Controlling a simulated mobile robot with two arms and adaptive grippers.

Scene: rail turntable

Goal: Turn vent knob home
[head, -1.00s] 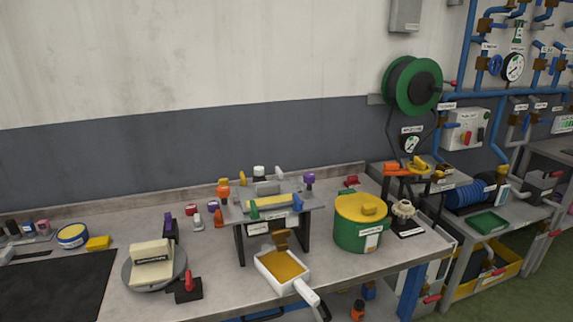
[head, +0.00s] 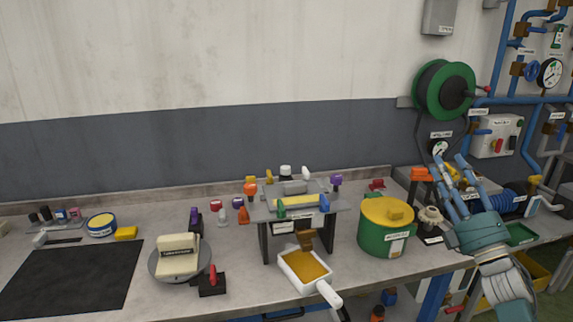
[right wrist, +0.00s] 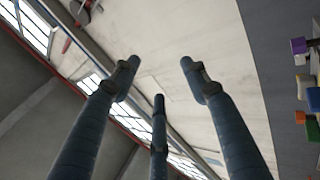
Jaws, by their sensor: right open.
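My right gripper (head: 449,166) reaches in from the lower right in the head view, fingers pointing up. Its fingers are spread, and the right wrist view shows nothing between them. A yellow handle (head: 451,172) behind the fingers is partly hidden. The labels are too small to read, so I cannot tell which part is the vent knob. My left gripper is not in view.
A small metal stand (head: 263,240) carries several coloured pieces. A white-handled scoop (head: 304,271) lies in front of it. A green hose reel (head: 444,90) hangs on the wall.

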